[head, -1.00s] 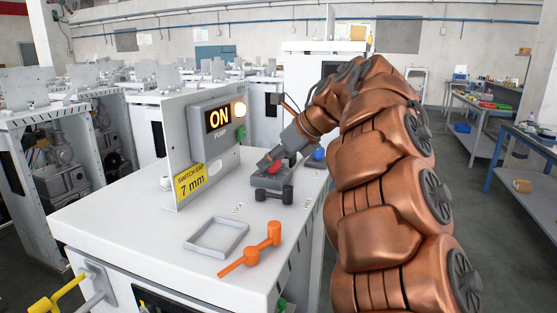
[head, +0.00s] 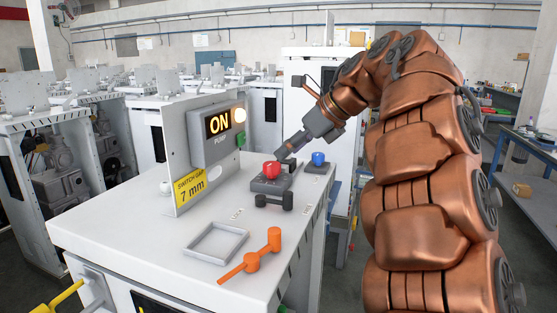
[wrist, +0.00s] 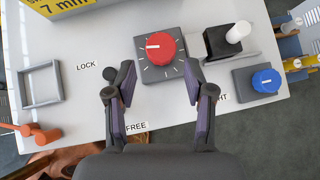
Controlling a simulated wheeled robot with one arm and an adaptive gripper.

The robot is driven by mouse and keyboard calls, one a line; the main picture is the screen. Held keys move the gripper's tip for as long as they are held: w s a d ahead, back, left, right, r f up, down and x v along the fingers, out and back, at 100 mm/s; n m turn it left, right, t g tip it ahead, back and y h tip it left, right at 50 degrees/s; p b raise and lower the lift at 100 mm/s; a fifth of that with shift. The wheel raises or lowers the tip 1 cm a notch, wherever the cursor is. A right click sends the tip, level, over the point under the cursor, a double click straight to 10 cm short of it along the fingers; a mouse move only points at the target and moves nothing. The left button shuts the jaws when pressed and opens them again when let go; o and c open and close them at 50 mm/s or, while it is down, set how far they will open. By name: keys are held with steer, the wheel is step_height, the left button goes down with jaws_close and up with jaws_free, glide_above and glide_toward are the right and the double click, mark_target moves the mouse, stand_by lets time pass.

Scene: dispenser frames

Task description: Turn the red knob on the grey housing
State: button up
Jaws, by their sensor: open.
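The red knob (head: 271,169) sits on its grey housing (head: 270,186) on the white cabinet top. In the wrist view the red knob (wrist: 161,47) has a white pointer line toward the left, and tick marks ring it on the grey housing (wrist: 150,73). My gripper (wrist: 159,75) is open and empty, its two dark fingers apart. In that view the fingertips lie on either side of the housing's lower part, below the knob. In the head view my gripper (head: 284,156) is just behind and right of the knob; contact cannot be told.
A blue knob (head: 318,158) stands to the right. A dark dumbbell-shaped piece (head: 274,200) lies in front of the housing. An orange handle (head: 252,257) and an empty grey frame (head: 216,242) are nearer.

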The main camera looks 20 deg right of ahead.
steer(key=v, duration=0.4)
steer(key=shift+s+d+r, duration=0.15)
steer(key=shift+d, duration=0.05)
steer(key=shift+r, duration=0.1)
stand_by(0.8)
